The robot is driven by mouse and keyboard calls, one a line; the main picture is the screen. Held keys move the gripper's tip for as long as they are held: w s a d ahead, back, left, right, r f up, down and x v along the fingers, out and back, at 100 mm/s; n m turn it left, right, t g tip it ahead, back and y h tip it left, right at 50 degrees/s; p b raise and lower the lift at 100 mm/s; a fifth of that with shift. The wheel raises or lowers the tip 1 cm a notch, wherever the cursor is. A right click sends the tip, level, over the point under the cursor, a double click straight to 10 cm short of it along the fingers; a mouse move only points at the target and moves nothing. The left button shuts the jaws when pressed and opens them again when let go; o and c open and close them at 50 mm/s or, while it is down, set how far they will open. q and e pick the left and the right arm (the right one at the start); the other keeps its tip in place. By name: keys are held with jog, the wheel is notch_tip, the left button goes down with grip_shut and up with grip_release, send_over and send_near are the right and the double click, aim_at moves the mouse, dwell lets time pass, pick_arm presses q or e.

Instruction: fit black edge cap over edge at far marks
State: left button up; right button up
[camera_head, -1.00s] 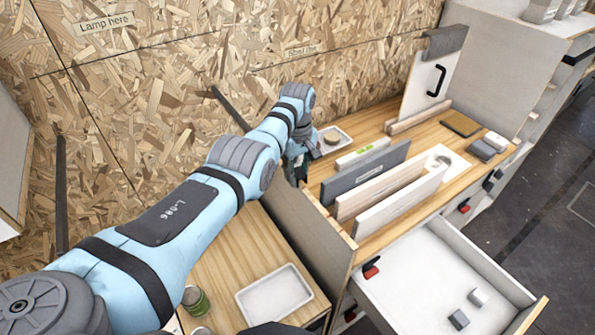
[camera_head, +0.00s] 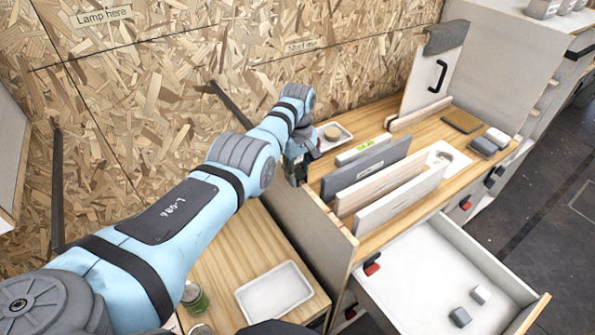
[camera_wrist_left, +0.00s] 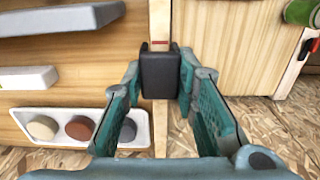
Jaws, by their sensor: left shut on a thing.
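The black edge cap (camera_wrist_left: 160,75) is between the fingertips of my left gripper (camera_wrist_left: 158,78) in the left wrist view. The gripper is shut on it. The cap lies in line with the narrow pale wood edge (camera_wrist_left: 159,22) of the upright panel, and the edge shows on both sides of it. A thin red mark (camera_wrist_left: 174,44) shows just beyond the cap. I cannot tell whether the cap is seated on the edge or just above it. My right gripper is not in view.
A tray of round pieces (camera_wrist_left: 85,143) lies close beside the edge; it also shows in the head view (camera_head: 348,138). Upright boards (camera_head: 375,165) stand on the bench. A white tray (camera_head: 273,292) is on the lower surface, and a drawer (camera_head: 425,285) stands open.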

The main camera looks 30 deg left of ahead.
pick_arm(q)
jog(key=shift+f, duration=0.4)
jog(key=o, duration=0.9)
jog(key=shift+r, duration=0.1)
notch_tip(320, 180, up, 12)
